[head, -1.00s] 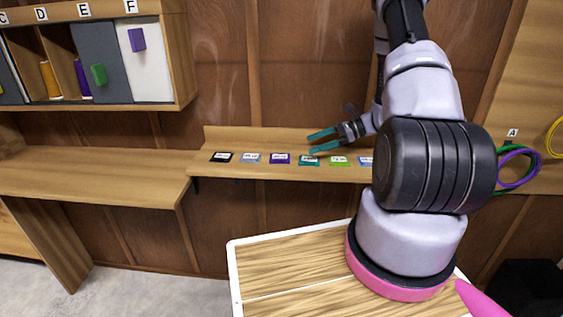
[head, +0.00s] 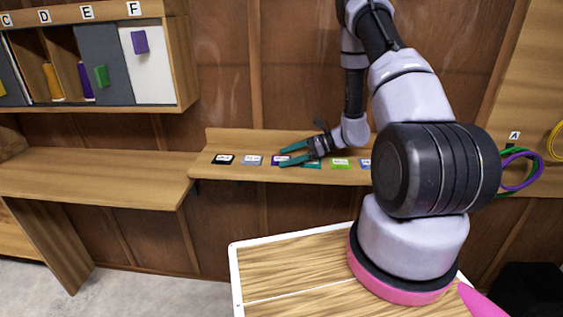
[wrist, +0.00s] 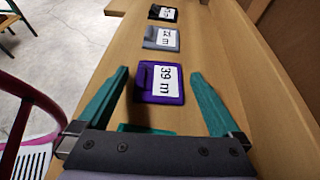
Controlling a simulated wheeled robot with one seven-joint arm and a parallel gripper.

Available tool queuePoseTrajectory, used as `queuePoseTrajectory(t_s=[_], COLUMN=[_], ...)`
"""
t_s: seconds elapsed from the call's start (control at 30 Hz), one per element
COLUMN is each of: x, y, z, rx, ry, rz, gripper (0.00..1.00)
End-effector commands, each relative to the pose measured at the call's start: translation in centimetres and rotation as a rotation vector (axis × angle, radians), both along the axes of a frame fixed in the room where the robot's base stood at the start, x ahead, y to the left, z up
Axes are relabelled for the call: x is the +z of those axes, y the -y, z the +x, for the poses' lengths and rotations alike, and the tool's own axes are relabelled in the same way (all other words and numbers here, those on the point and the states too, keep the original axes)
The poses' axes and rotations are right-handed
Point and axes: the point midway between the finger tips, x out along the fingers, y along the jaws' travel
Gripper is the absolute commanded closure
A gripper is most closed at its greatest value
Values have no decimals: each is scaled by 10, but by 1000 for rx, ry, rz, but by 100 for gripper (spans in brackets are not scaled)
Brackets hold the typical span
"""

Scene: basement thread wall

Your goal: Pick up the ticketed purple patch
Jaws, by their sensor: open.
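The purple patch (wrist: 159,83) lies flat on the narrow wooden shelf, with a white ticket reading "39 m". In the head view the purple patch (head: 276,160) is partly covered by my gripper (head: 281,155). In the wrist view my gripper (wrist: 158,78) is open and empty, with one teal finger on each side of the purple patch. The fingers appear apart from the patch; their height above the shelf is hard to tell.
A grey patch (wrist: 161,38) and a black patch (wrist: 163,13) lie farther along the shelf (head: 215,175). A teal patch (head: 312,164) and a green patch (head: 341,164) lie to the right. A low back wall runs behind the row.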

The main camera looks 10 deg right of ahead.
Motion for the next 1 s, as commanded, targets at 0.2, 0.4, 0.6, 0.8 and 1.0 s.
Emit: queuePoseTrajectory(t_s=[0.2,0.4,0.6,0.8,1.0], x=[0,0,2,22,63], y=[0,0,0,0,0], z=[0,0,0,1,1], rx=[0,0,0,0,0], ry=[1,1,1,5,6], rz=[0,0,0,0,-1], gripper=[34,75,75,75,75])
